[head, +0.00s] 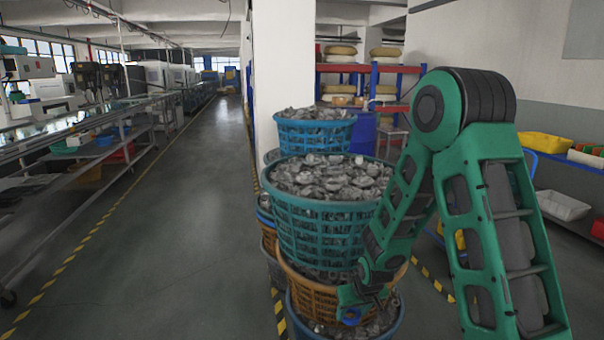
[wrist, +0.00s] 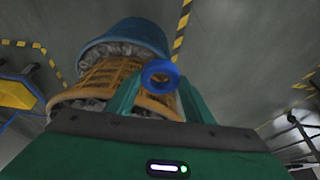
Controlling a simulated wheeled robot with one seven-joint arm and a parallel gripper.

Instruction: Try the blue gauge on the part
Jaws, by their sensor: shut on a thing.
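The blue gauge is a small ring (wrist: 160,76) between the fingertips of my gripper (wrist: 160,92) in the wrist view. My gripper is shut on it. In the head view my gripper (head: 352,304) is low in front of the stacked baskets, and a bit of the blue gauge (head: 351,315) shows there. Many grey metal parts (head: 325,178) fill the green basket (head: 325,232). I cannot tell a single part singled out for the gauge. No part is seen touching the ring.
An orange basket (head: 312,293) and a blue basket (head: 303,332) stand below the green one. Another blue basket (head: 315,134) of parts stands behind. A long bench (head: 90,140) runs along the left. The grey aisle floor (head: 165,220) is clear.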

